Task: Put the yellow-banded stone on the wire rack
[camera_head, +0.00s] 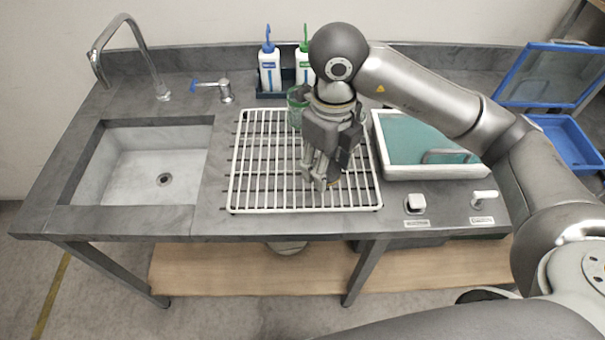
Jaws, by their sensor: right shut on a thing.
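The white wire rack (247,208) lies on the grey counter, right of the sink. My right gripper (322,180) points down over the right half of the rack, low and close to its bars. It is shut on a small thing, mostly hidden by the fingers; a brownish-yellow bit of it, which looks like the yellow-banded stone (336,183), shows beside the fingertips. I cannot tell whether it touches the bars. My left gripper is not in view.
A greenish glass (296,106) stands at the rack's back, close to my right gripper. Two bottles (269,69) stand behind it. A white-rimmed tray (436,172) is right of the rack, a sink (150,178) left. The rack's left part is clear.

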